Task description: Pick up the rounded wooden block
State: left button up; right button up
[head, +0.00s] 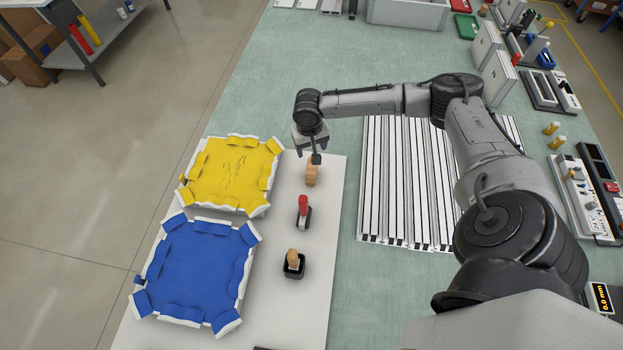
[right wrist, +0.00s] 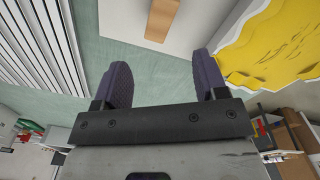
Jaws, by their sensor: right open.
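A light wooden block (head: 312,175) stands on the white board in the head view, just below and beside my right gripper; its exact rounding is too small to tell. My right gripper (head: 309,154) is above the board, open and empty. In the right wrist view its two dark fingers (right wrist: 163,85) are wide apart, and the wooden block (right wrist: 163,18) lies beyond them at the top edge, partly cut off. A second wooden piece (head: 293,256) sits in a small black holder nearer the front. My left gripper is not in view.
A yellow padded tray (head: 232,172) and a blue padded tray (head: 195,268) lie left of the blocks. A red-topped item (head: 303,206) stands between the two wooden pieces. Striped white rails (head: 400,190) lie to the right, under my arm.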

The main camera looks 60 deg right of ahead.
aim_at(312, 169)
jog(key=f+m, duration=0.2)
jog(key=f, duration=0.2)
jog(key=f+m, duration=0.2)
jog(key=f, duration=0.3)
jog(key=f+m, duration=0.1)
jog(key=f, duration=0.3)
jog(key=shift+d+f+m+y, duration=0.25)
jog(key=shift+d+m+y, duration=0.05)
jog(key=shift+d+m, duration=0.1)
jog(key=c, duration=1.1)
jog(key=shift+o, duration=0.2)
